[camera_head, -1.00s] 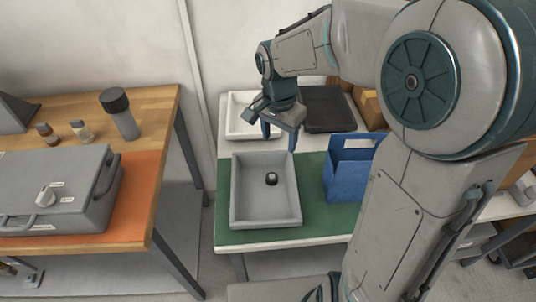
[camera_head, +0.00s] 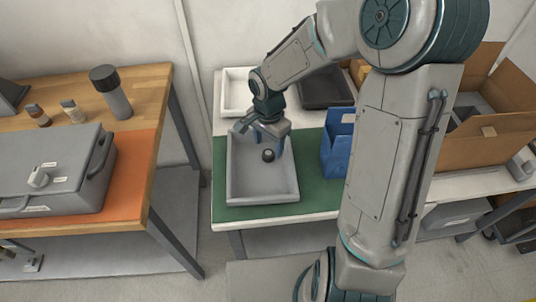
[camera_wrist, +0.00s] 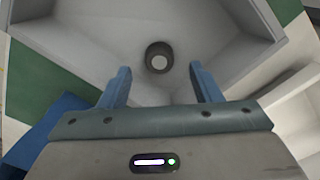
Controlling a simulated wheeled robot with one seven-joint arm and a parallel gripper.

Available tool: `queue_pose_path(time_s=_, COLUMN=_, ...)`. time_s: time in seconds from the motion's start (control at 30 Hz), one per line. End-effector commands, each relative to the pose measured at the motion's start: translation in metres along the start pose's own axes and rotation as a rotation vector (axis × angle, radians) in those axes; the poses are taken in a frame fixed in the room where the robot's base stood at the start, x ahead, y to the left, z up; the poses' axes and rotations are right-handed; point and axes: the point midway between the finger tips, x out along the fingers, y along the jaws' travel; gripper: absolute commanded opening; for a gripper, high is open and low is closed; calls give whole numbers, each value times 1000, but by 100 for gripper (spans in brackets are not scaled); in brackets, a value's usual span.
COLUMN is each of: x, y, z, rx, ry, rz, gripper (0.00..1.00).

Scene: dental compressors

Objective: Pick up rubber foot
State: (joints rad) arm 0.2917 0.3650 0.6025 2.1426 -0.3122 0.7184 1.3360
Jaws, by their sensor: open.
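The rubber foot (camera_head: 268,155) is a small dark round piece with a pale centre. It lies on the floor of the grey tray (camera_head: 262,199). In the wrist view the rubber foot (camera_wrist: 159,57) shows as a dark ring just beyond and between the two blue fingertips. My gripper (camera_wrist: 161,72) is open and empty, with the fingers apart on either side of the line to the foot. In the head view my gripper (camera_head: 265,146) hangs over the far part of the tray. I cannot tell how high the fingertips are above the tray floor.
A blue holder (camera_head: 338,150) stands close to the tray's right side on the green mat (camera_head: 315,195). A white tray (camera_head: 237,88) and a black tray (camera_head: 326,92) lie behind. A cardboard box (camera_head: 490,145) is at the right. A wooden bench (camera_head: 150,90) with a grey case stands left.

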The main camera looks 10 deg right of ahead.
Motion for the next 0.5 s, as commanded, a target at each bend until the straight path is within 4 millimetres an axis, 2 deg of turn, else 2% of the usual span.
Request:
queue_pose_path(time_s=0.1, x=19, y=1, z=2, rx=-2, ry=-4, rz=2, gripper=58)
queue_pose_path(time_s=0.2, x=28, y=1, z=2, rx=-2, ry=-2, rz=1, gripper=58)
queue_pose_path(time_s=0.47, x=31, y=1, z=1, rx=-1, ry=0, rz=0, gripper=58)
queue_pose_path(time_s=0.5, x=31, y=1, z=1, rx=-1, ry=0, rz=0, gripper=55)
